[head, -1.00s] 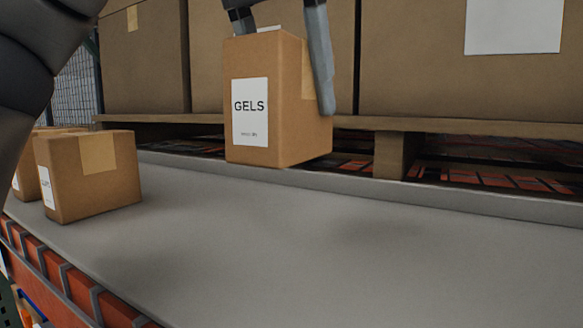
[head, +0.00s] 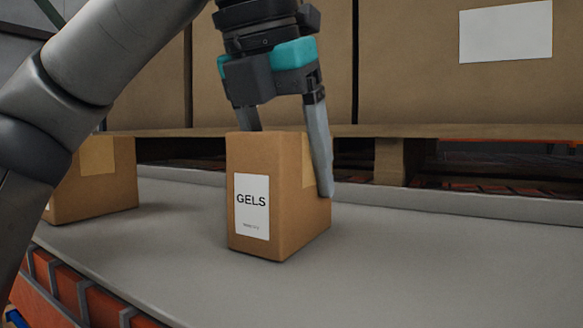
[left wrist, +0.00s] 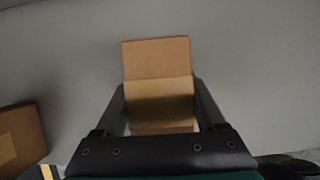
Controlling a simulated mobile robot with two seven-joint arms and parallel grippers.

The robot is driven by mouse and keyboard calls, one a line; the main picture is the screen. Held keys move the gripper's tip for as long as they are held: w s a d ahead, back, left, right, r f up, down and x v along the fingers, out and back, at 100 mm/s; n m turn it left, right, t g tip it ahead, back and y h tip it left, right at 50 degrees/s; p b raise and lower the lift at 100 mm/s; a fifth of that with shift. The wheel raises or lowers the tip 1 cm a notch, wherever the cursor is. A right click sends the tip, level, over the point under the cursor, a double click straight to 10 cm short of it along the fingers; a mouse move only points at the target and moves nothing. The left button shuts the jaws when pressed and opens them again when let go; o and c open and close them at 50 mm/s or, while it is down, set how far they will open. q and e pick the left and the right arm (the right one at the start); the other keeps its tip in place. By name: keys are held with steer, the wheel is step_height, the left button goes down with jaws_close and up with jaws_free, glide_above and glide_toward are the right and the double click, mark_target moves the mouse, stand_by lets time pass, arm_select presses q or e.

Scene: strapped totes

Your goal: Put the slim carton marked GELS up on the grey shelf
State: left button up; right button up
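The slim GELS carton (head: 285,195) is a brown box with a white label, upright at the middle of the grey shelf (head: 420,260). Its base looks to be on the shelf surface or very close to it. My left gripper (head: 290,165) comes down from above with one finger on each side of the carton, closed against it. In the left wrist view the carton (left wrist: 158,75) sits between the two fingers (left wrist: 160,105). My right gripper is not in view.
Another brown carton (head: 95,185) stands on the shelf at the left, partly behind my arm. Large boxes (head: 430,85) on a wooden pallet (head: 450,131) stand behind the shelf. The shelf's right side is clear.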

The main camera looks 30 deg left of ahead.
arm_select(q)
steer(key=o, duration=0.4)
steer(key=shift+o, duration=0.2)
steer(key=p+v, duration=0.4)
steer(key=v, duration=0.6)
steer(key=shift+v, duration=1)
